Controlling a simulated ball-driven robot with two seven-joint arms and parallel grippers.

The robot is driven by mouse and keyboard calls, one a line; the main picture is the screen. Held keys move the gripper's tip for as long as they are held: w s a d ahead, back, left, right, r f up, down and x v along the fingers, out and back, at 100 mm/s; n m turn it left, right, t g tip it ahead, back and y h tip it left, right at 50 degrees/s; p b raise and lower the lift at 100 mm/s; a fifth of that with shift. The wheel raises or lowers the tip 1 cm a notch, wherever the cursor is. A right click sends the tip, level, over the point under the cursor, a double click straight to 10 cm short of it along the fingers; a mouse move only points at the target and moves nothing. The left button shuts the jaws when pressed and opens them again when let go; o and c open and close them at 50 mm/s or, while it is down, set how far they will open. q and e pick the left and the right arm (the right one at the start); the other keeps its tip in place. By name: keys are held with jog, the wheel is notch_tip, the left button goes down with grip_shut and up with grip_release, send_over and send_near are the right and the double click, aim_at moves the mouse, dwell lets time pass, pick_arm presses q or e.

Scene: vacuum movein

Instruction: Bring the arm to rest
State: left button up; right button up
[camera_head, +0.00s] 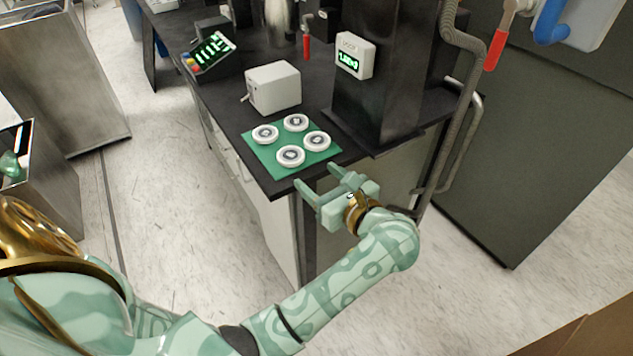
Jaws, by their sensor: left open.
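My left gripper (322,178) shows in the head view at the near corner of the black bench. Its pale green fingers are apart, with nothing seen between them. They point toward the green mat (262,153) and lie just in front of the bench edge in the picture; whether they touch it I cannot tell. My left arm comes in from the lower left and is bent at the elbow on the right. Several round white discs with dark centres (290,156) lie flat on the mat. My right gripper is not in view.
On the black bench (222,98) stand a white box (273,88), a panel with a green display (212,52) and a dark column with a small readout (354,55). Hoses and a red handle (496,50) hang at right by a dark cabinet (560,150). Pale floor (170,200) is clear at left.

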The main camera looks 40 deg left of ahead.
pick_arm(q)
jog(key=shift+s+d, duration=0.1)
jog(key=shift+d, duration=0.3)
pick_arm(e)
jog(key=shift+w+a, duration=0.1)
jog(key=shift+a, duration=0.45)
pick_arm(q)
jog(key=shift+r, duration=0.1)
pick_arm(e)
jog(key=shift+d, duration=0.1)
